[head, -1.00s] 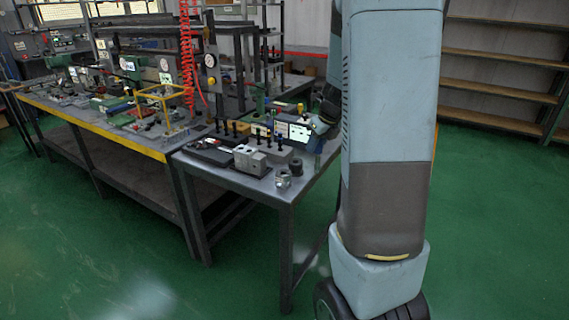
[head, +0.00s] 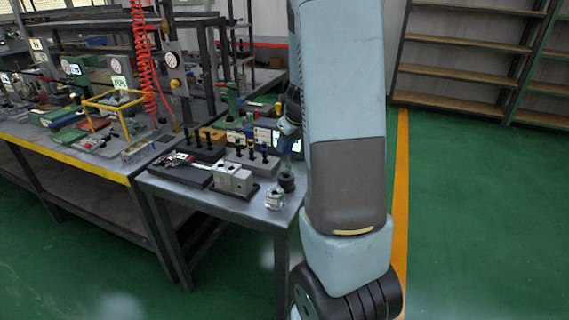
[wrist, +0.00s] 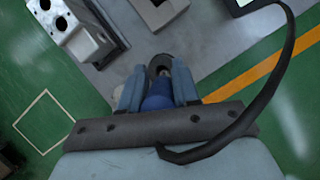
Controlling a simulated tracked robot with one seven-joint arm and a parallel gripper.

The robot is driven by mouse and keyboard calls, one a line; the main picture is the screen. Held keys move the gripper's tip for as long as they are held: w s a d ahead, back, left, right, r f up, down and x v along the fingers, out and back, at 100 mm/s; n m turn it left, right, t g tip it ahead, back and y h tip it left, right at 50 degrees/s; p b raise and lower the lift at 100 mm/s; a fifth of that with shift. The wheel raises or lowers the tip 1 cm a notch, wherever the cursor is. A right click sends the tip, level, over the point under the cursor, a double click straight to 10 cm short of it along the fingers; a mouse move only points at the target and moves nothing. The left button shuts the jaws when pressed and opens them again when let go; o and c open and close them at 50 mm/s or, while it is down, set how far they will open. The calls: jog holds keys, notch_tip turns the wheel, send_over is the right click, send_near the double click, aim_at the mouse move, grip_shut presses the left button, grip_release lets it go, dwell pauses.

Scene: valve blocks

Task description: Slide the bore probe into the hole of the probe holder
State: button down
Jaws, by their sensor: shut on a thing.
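My gripper (wrist: 158,82) is shut on a blue part, which looks like the bore probe (wrist: 158,98), between its two grey-blue fingers. A dark round piece with a hole, which looks like the probe holder (wrist: 160,60), lies just past the fingertips in the wrist view. In the head view it is a short black cylinder (head: 287,183) near the right end of the table. My gripper (head: 288,143) is above it there, partly hidden by my arm. The probe's lower end is hard to make out, so I cannot tell whether it is in the hole.
A grey block with holes (head: 233,178) stands left of the holder; it also shows in the wrist view (wrist: 85,28). A small silver part (head: 275,200) sits by the table's front edge. Racks of dark plugs (head: 250,158) stand behind. Open green floor lies to the right.

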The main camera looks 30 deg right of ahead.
aim_at(287, 152)
jog(key=shift+a+f, duration=0.15)
jog(key=shift+f, duration=1.3)
jog(key=shift+a+f, duration=0.15)
jog(key=shift+f, duration=1.25)
jog(key=c, duration=0.8)
grip_release()
jog(key=shift+r, duration=0.1)
